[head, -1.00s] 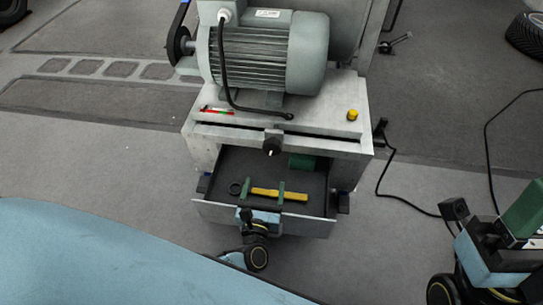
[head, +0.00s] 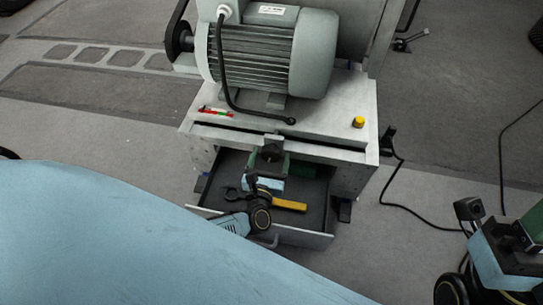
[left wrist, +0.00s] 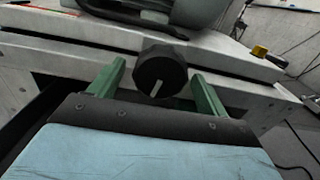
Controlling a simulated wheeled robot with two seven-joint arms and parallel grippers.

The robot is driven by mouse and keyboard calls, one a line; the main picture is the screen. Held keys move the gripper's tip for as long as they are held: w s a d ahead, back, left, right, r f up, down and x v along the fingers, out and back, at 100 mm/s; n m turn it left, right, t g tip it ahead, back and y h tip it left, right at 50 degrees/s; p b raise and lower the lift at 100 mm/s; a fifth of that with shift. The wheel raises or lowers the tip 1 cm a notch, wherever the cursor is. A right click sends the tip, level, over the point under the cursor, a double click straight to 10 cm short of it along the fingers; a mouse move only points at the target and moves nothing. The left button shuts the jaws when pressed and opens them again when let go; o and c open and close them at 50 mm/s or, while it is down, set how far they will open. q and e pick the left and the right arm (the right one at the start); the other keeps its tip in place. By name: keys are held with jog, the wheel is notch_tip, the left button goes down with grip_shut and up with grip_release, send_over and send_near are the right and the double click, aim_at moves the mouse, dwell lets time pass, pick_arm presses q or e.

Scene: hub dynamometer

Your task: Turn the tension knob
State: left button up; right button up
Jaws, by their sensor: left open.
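The tension knob (head: 270,152) is a black round knob on the front edge of the bench under the motor. It also shows in the left wrist view (left wrist: 160,70), with a pale pointer mark aimed down. My left gripper (head: 272,162) is open, with its green fingers toward the knob. In the left wrist view one finger is on each side of the knob, with gaps between. I cannot tell how far the fingertips reach along it. My right gripper (head: 532,228) is partly in view at the right edge; its jaw opening does not show clearly.
An open drawer (head: 318,236) lies below the knob, under my left gripper. It holds a yellow bar (head: 289,205), a dark wrench (head: 234,195) and a green item (head: 302,171). A yellow button (head: 358,122) and a grey motor (head: 262,50) are on the bench. A black cable (head: 410,212) runs across the floor.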

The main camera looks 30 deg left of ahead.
pick_arm(q)
jog(key=c, duration=1)
jog(key=shift+m, duration=0.3)
